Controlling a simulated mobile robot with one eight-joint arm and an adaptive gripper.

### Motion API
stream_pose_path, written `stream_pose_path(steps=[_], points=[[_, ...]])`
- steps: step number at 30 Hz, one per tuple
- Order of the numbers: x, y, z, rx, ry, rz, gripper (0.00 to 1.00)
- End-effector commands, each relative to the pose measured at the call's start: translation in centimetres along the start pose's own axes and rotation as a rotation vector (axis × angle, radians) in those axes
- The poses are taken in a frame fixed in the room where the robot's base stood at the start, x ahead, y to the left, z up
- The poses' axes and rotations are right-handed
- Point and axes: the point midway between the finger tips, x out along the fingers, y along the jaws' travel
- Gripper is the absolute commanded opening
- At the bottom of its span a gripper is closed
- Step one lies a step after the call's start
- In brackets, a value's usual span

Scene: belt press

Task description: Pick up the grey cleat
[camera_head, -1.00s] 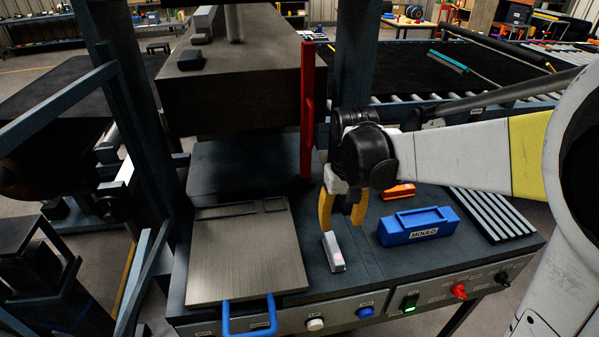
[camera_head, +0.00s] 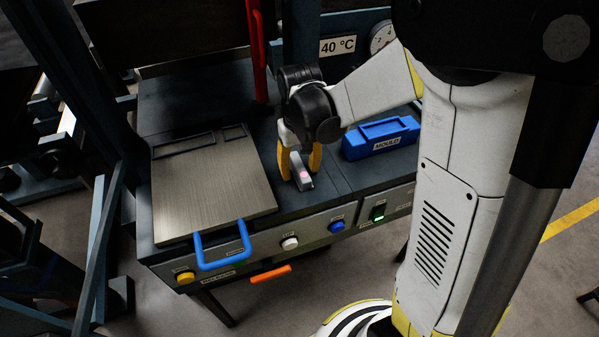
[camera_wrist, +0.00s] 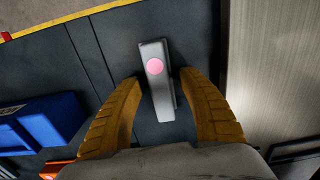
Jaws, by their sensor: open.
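The grey cleat (camera_head: 301,173), a small bar with a pink spot on top, lies on the dark bench top of the press. It also shows in the wrist view (camera_wrist: 155,72). My gripper (camera_head: 301,178) is over it with yellow fingers spread, one on each side of the cleat.
A metal plate (camera_head: 212,190) with a blue handle (camera_head: 222,252) lies left of the cleat. A blue box marked MOULD (camera_head: 380,140) stands to the right. A red upright bar (camera_head: 257,50) rises behind. Buttons line the bench's front panel (camera_head: 255,258).

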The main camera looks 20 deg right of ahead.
Motion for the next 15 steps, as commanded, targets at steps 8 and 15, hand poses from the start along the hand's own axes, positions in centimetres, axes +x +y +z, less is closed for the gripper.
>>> stream_pose_path(steps=[8,15], points=[[-0.1,0.0,0.0,0.0,0.0,0.0,0.17],[-0.09,0.0,0.01,0.0,0.0,0.0,0.0]])
